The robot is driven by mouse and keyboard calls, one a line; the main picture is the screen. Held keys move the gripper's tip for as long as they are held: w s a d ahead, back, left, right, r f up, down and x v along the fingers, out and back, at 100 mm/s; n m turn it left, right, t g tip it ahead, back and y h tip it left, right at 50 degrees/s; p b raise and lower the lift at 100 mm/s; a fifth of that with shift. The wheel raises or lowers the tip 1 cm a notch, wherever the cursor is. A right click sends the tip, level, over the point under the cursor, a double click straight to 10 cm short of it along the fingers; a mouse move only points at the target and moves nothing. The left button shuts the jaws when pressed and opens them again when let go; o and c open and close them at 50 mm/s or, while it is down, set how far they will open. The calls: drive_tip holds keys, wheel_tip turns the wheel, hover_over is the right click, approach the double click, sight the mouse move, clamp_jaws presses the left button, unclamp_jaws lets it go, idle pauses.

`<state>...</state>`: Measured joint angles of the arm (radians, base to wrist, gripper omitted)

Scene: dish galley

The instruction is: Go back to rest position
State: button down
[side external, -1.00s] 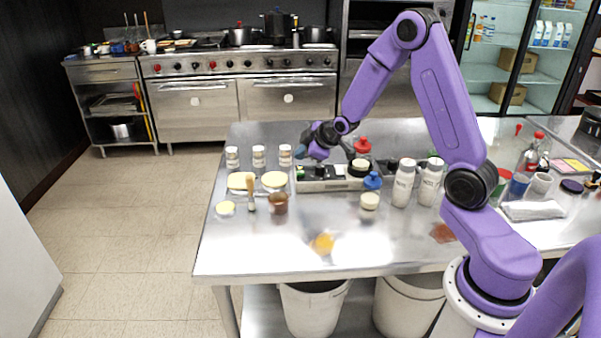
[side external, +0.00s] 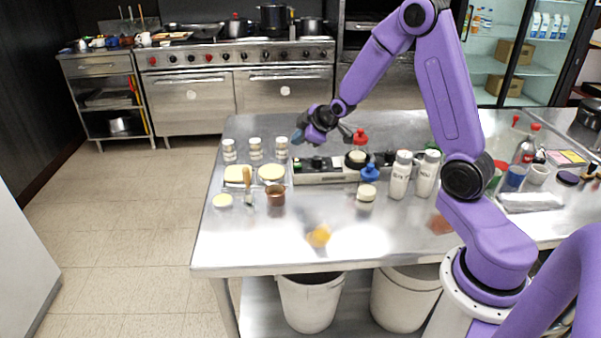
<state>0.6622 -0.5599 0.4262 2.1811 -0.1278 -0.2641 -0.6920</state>
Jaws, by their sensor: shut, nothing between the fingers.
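My gripper (side external: 299,138) is at the end of my purple arm, in the air above the back left part of the steel table (side external: 270,250). Its fingers point down and to the left, and they are shut with nothing held. It is above the left end of a grey rack (side external: 318,178) with dark items in it, and just above and right of the small white-labelled jars. The fingertips are small in this view.
Jars (side external: 255,149) stand at the table's back left, near yellow-lidded containers (side external: 271,173), a brush (side external: 248,184) and a brown cup (side external: 276,195). The front left is mostly clear.

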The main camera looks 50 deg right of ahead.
drive_tip(key=s+a+r+n+g+y, duration=0.2)
drive_tip(key=s+a+r+g, duration=0.15)
drive_tip(key=s+a, duration=1.25)
drive_tip(key=s+a+r+n+g+h, duration=0.1)
drive_tip(key=s+g, duration=0.4)
drive_tip(key=s, duration=1.7)
drive_tip(key=shift+s+a+r+n, duration=0.2)
drive_tip(key=shift+s+r+n, duration=0.2)
drive_tip(key=shift+n, duration=0.2)
drive_tip(key=shift+w+g, duration=0.1)
drive_tip(key=shift+g, duration=0.15)
idle(3.3)
